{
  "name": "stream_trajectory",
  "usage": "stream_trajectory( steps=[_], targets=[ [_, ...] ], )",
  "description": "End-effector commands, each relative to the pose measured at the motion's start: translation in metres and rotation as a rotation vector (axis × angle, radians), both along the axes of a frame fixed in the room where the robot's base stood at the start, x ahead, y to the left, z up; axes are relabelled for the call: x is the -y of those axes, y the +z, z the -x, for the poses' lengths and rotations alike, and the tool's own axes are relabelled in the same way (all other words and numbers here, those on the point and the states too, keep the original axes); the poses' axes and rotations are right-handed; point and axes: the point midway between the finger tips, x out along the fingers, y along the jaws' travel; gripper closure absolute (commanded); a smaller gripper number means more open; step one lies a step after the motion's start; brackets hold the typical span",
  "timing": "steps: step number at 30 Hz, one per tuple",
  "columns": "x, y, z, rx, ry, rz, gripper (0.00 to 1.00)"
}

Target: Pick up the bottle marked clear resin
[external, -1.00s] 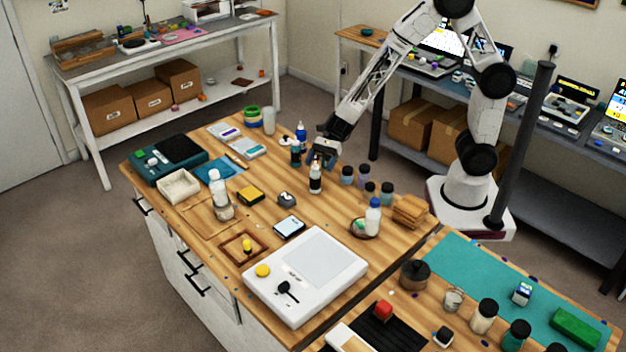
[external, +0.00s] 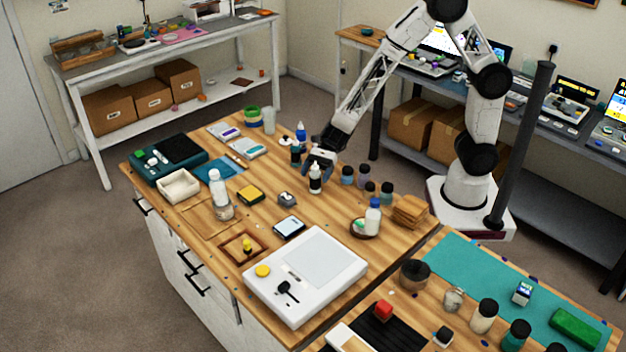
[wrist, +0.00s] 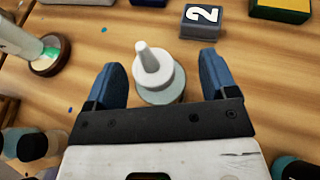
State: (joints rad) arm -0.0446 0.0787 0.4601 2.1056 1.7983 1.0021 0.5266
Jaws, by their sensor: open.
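A small bottle with a white nozzle top (external: 315,181) stands upright on the wooden bench. In the wrist view the nozzle bottle (wrist: 160,76) is seen from above, between my two blue fingers. My gripper (wrist: 160,62) is open around its top, with a gap visible on each side. In the external view my gripper (external: 319,160) is right at the bottle's top. Its label is too small to read, so I cannot tell if it is marked clear resin. A clear bottle with a white cap (external: 221,197) stands further left.
Several small dark jars (external: 369,189) stand just right of the gripper. A blue bottle (external: 301,133) and a dark teal bottle (external: 295,156) stand behind it. A grey numbered block (wrist: 201,21) lies beyond the fingers.

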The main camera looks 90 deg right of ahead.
Motion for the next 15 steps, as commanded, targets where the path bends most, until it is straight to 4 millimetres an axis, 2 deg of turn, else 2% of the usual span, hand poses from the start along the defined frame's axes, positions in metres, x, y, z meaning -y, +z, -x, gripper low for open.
stream_trajectory(
  steps=[5, 15],
  targets=[
    [0.0001, -0.0001, 0.0001, 0.000, 0.000, 0.000, 0.21],
    [0.0001, -0.0001, 0.0001, 0.000, 0.000, 0.000, 0.72]
  ],
)
